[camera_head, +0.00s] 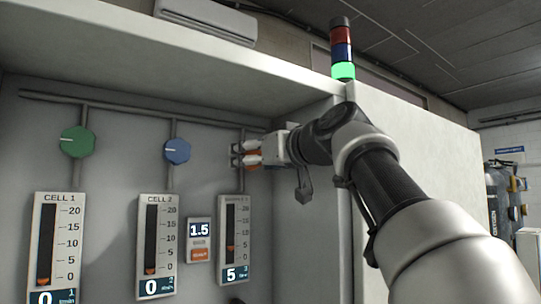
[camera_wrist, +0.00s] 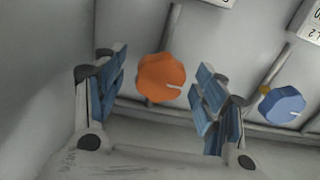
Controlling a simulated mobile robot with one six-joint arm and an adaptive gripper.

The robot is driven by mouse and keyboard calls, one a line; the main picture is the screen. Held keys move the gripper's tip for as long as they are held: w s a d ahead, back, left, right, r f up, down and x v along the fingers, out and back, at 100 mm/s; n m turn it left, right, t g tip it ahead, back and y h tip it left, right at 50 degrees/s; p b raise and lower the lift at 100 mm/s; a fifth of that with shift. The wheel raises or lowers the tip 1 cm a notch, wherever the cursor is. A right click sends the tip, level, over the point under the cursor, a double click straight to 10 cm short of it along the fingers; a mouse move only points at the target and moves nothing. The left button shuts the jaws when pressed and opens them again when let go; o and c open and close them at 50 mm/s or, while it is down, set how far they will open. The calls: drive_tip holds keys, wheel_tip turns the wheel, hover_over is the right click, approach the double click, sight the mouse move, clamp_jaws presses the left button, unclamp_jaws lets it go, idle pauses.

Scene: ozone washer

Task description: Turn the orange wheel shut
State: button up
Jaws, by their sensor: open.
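The orange wheel (camera_wrist: 161,78) is a lobed knob with a white pointer line, mounted on a vertical pipe. In the wrist view it sits between the two blue-padded fingers of my gripper (camera_wrist: 160,88), with space visible on both sides. The gripper is open and does not appear closed on it. In the head view my gripper (camera_head: 240,155) reaches the right-hand pipe from the right. It hides most of the orange wheel (camera_head: 254,159).
A green wheel (camera_head: 77,142) and a blue wheel (camera_head: 177,151) are on pipes to the left, above the Cell 1 gauge (camera_head: 59,245) and Cell 2 gauge (camera_head: 156,245). A small display (camera_head: 200,240) reads 1.5. A side wall (camera_head: 326,220) stands close at right; the signal tower (camera_head: 343,71) glows green.

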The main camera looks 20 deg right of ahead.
drive_tip(key=v, duration=1.1)
drive_tip(key=shift+r, duration=0.1)
drive_tip(key=s+a+f+m+g+h+b, duration=0.1)
drive_tip(key=s+a+f+g+b, duration=0.1)
drive_tip(key=f, duration=0.9)
drive_tip(key=s+a+f+m+g+b, duration=0.1)
drive_tip(key=s+a+f+g+b, duration=0.1)
drive_tip(key=f, duration=0.8)
drive_tip(key=s+a+f+m+g+h+b, duration=0.1)
drive_tip(key=s+f+g, duration=0.15)
drive_tip(key=f, duration=0.85)
drive_tip(key=s+f+g+h+b, duration=0.1)
drive_tip(key=s+f+g, duration=0.1)
drive_tip(key=s+f, duration=0.4)
drive_tip(key=s+d+f+g+h+b, duration=0.1)
drive_tip(key=s+f, duration=0.5)
drive_tip(key=f, duration=0.9)
drive_tip(key=s+f+g+h+b, duration=0.1)
drive_tip(key=s+f+g+b, duration=0.1)
drive_tip(key=s+f, duration=0.4)
wheel_tip(320, 180, down, 6)
drive_tip(key=shift+s+d+r+m+g+h+b, duration=0.15)
drive_tip(key=shift+s+d+m+g+h+b, duration=0.2)
drive_tip(key=shift+g, duration=0.2)
drive_tip(key=shift+w+a, duration=0.1)
